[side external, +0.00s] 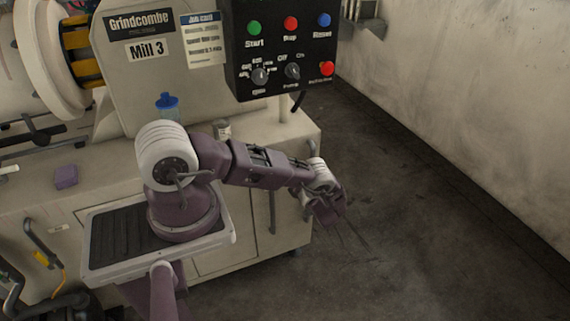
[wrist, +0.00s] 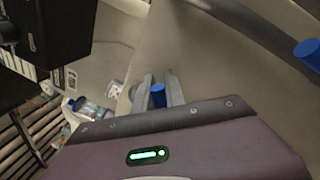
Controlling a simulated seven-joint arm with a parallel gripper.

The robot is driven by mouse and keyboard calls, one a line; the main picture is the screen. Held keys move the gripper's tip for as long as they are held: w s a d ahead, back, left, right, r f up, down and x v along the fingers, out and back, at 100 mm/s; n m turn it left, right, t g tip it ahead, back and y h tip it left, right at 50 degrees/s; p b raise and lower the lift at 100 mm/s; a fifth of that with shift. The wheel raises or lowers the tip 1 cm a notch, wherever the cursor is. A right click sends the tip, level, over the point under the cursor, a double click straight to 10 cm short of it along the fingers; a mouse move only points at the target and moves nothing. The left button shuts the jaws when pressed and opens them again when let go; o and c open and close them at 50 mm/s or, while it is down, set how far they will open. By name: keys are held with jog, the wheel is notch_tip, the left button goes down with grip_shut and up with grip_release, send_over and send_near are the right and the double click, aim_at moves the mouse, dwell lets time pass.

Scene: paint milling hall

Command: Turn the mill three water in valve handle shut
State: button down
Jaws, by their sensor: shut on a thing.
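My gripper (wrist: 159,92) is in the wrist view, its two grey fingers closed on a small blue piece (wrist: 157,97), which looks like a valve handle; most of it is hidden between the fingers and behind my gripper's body. I cannot read any label on it, nor tell how far it is turned. In the side external view my gripper (side external: 326,206) is at the right end of the Mill 3 cabinet (side external: 262,158), where the arm hides what it holds. The Mill 3 sign (side external: 148,49) is on the machine above.
A grey bar with a blue end (wrist: 308,53) is at the right of the wrist view. A control box (side external: 283,45) with coloured buttons hangs above the arm. A blue-capped bottle (side external: 167,105) and a purple block (side external: 66,177) are on the cabinet. Floor (side external: 420,230) at right is clear.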

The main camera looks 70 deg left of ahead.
dwell(0.4)
jog(key=c, duration=1.4)
grip_release()
jog(key=d, duration=0.3)
jog(key=shift+w+f, duration=0.2)
jog(key=shift+f, duration=0.05)
jog(key=shift+r, duration=3.5)
